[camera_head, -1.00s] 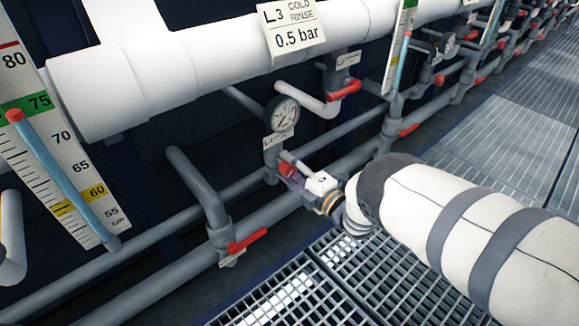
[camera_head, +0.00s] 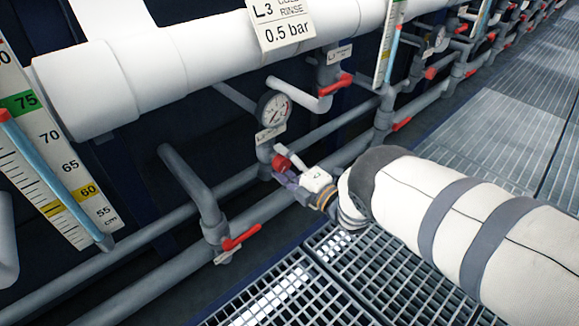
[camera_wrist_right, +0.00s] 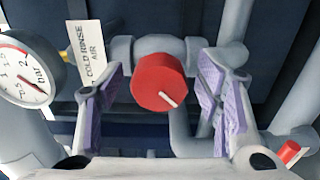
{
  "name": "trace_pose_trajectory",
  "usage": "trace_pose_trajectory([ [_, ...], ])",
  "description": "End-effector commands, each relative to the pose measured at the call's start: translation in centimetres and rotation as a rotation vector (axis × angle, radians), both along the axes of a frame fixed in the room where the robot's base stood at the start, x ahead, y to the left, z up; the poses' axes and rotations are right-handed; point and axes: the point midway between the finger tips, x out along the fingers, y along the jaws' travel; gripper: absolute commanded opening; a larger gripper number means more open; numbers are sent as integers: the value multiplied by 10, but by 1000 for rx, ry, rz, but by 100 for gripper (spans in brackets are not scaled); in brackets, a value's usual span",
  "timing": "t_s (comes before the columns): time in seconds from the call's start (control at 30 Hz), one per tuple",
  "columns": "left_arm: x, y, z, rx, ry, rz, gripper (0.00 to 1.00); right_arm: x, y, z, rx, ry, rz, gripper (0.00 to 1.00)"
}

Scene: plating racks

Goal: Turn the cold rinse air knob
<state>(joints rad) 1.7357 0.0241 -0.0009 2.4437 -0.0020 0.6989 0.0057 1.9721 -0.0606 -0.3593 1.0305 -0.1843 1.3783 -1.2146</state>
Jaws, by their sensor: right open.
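The cold rinse air knob is a red round knob (camera_wrist_right: 160,82) with a pale pointer line aimed toward the lower right in the right wrist view. A tag reading "COLD RINSE AIR" (camera_wrist_right: 91,55) hangs to its left. My right gripper (camera_wrist_right: 165,90) is open, with one purple-padded finger on each side of the knob and visible gaps between pads and knob. In the head view the red knob (camera_head: 281,163) shows just beyond my right gripper (camera_head: 290,178), below a round gauge (camera_head: 274,109). My left gripper is not in view.
Grey pipes with red lever handles (camera_head: 241,237) run along the wall on both sides of the knob. A large white pipe (camera_head: 150,75) marked "L3 COLD RINSE 0.5 bar" lies above. Grating floor (camera_head: 290,290) is clear below my arm.

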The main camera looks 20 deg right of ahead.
Motion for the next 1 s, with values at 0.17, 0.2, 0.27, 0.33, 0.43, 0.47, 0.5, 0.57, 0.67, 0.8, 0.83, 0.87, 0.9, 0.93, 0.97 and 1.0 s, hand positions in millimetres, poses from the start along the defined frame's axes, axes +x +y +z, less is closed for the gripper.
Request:
trace_pose_trajectory([
  [0.17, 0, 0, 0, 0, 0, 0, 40, -35, -13, -1, -2, 6, -3, 59],
  [0.2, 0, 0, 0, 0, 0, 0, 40, -46, -17, -1, -2, 6, -3, 59],
  [0.27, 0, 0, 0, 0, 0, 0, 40, -62, -23, -1, -3, 4, -3, 59],
  [0.33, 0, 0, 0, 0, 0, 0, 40, -78, -29, -1, -3, 4, -3, 59],
  [0.43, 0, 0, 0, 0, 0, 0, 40, -96, -36, 0, -2, 2, -2, 59],
  [0.47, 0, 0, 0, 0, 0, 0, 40, -100, -37, 0, -2, 2, -2, 59],
  [0.5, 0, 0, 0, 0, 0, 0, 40, -104, -38, 0, -2, 2, -2, 59],
  [0.57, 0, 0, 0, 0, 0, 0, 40, -108, -40, 0, -2, 2, -2, 59],
  [0.67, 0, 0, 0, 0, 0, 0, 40, -111, -40, 0, -1, 0, -1, 59],
  [0.8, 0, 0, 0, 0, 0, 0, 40, -110, -40, 0, -1, 0, -1, 59],
  [0.83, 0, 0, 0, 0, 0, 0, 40, -110, -40, 0, -1, 0, -1, 59],
  [0.87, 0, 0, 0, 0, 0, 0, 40, -110, -40, 0, -1, 0, -1, 59],
  [0.9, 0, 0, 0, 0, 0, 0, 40, -110, -40, 0, -1, 0, -1, 59],
  [0.93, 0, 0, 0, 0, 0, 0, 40, -110, -40, 0, -1, 0, -1, 59],
  [0.97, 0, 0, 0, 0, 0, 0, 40, -110, -40, 0, -1, 0, -1, 59],
  [1.0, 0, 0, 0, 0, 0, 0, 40, -110, -40, 0, -1, 2, -2, 59],
])
